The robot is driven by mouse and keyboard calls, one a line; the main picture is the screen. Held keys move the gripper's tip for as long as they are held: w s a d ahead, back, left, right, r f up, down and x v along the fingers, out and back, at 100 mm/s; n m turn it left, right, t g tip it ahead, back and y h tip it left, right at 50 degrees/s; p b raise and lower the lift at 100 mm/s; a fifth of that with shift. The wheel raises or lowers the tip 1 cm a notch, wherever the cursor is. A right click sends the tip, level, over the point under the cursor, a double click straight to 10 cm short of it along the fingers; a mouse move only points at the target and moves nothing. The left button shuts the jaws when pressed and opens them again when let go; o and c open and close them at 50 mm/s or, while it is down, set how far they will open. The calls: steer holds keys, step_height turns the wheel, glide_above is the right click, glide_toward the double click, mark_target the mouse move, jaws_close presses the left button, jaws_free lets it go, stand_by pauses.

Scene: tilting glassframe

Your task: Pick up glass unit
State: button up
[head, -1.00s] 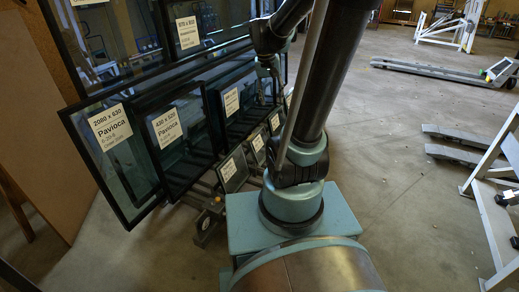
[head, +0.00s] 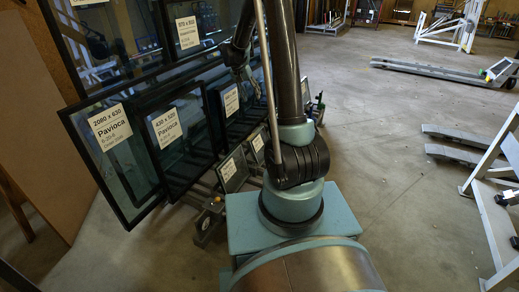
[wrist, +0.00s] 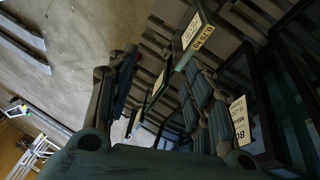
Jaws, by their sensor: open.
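Several dark-framed glass units with white labels lean on a rack in the head view. Large ones stand at the left, such as the unit labelled 2080 x 630 (head: 118,165) and the one labelled 430 x 520 (head: 183,150). Smaller units lean low at the front, including a small unit (head: 233,170) left of my arm's base. My gripper (head: 240,76) is in front of the rack's middle, near a labelled unit (head: 232,120). In the wrist view my gripper (wrist: 160,88) is open. Small labelled units (wrist: 185,45) show beyond and between its fingers. I cannot tell which unit is meant.
A brown board (head: 45,150) stands at the far left. A pallet jack (head: 440,72) and white metal frames (head: 490,190) are on the right. Open concrete floor lies between them and my base.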

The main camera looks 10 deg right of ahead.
steer(key=w+a+f, duration=0.3)
steer(key=w+f, duration=0.4)
steer(key=f, duration=0.1)
steer(key=m+h, duration=0.2)
glide_toward(254, 133)
steer(key=shift+x, duration=5.45)
steer(key=shift+w+d+f, duration=0.1)
jaws_close()
